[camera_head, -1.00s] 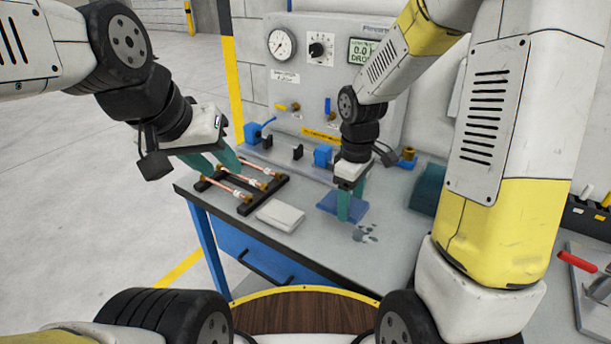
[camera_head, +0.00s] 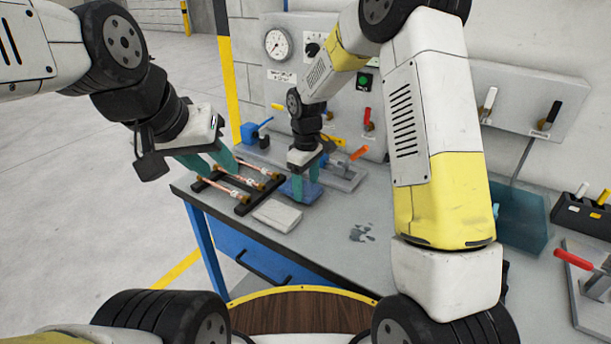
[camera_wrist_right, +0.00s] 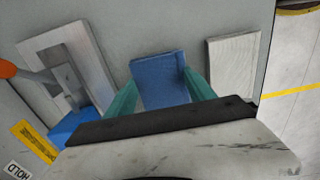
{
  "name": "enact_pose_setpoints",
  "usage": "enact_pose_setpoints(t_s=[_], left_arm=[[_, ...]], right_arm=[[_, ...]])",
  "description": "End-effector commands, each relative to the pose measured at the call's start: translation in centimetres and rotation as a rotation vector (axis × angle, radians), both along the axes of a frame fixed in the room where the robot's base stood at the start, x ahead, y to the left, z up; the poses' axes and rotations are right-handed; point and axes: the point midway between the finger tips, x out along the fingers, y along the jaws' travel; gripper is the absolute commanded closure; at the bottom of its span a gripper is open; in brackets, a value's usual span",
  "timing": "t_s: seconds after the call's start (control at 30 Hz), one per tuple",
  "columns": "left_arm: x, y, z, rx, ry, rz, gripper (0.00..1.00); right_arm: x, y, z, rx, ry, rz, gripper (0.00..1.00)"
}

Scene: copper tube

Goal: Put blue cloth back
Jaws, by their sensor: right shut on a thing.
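The blue cloth (camera_head: 291,189) is a flat folded piece at the back left of the grey workbench. In the right wrist view the cloth (camera_wrist_right: 159,80) is between my two teal fingers. My right gripper (camera_head: 303,184) is shut on it; whether the cloth touches the benchtop is unclear. My left gripper (camera_head: 223,164) hangs over the black rack, its teal fingers apart, with no object seen between them.
The black rack (camera_head: 242,209) holds copper tubes (camera_head: 232,188) left of the blue cloth. An orange-handled clamp on a grey plate (camera_head: 342,178) stands close behind right. A dark wet-looking smudge (camera_head: 362,233) marks otherwise clear benchtop. A teal bin (camera_head: 520,215) stands further right.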

Motion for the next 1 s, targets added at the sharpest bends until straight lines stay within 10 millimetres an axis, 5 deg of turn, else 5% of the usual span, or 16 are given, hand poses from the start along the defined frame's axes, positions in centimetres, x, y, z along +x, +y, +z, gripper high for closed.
enact_pose_setpoints(t_s=[0.4,0.43,0.53,1.0], left_arm=[[0.0,0.0,0.0,0.0,0.0,0.0,0.64],[0.0,0.0,0.0,0.0,0.0,0.0,0.64],[0.0,0.0,0.0,0.0,0.0,0.0,0.64],[0.0,0.0,0.0,0.0,0.0,0.0,0.64]], right_arm=[[0.0,0.0,-1.2,0.0,0.0,0.0,0.75],[0.0,0.0,-1.2,-0.001,-0.001,0.0,0.35],[0.0,0.0,-1.2,-0.001,-0.001,-0.001,0.16],[0.1,0.0,0.2,0.001,-0.004,-0.001,0.16]])
